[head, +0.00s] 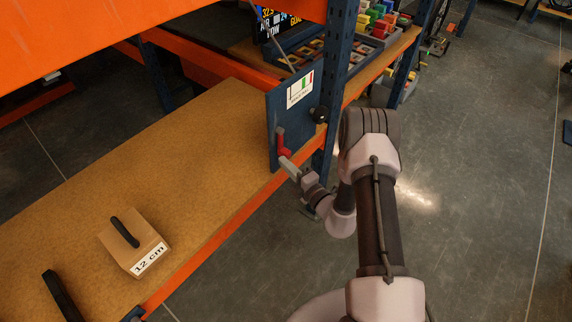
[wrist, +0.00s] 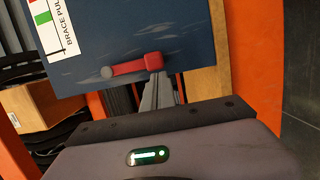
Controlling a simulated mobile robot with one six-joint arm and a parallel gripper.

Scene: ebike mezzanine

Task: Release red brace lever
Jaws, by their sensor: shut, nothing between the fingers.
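The red brace lever (head: 284,147) is on a dark blue panel (head: 274,105) at the shelf's front upright. In the head view it runs roughly up and down, with its red lower end beside my gripper (head: 290,168). In the wrist view the lever (wrist: 138,65) lies nearly level, with a grey round pivot at its left end. My gripper (wrist: 157,88) is shut, with its fingertips at the lever's red right end. I cannot tell whether they touch it. The panel carries a white label (head: 300,89) with green and red marks, partly cut off in the wrist view.
A black knob (head: 319,114) sits on the panel's right edge. A wooden shelf deck (head: 190,150) with an orange front beam holds a box (head: 135,242) marked 12 cm. Coloured bins (head: 378,22) stand behind the blue upright. The grey floor at right is open.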

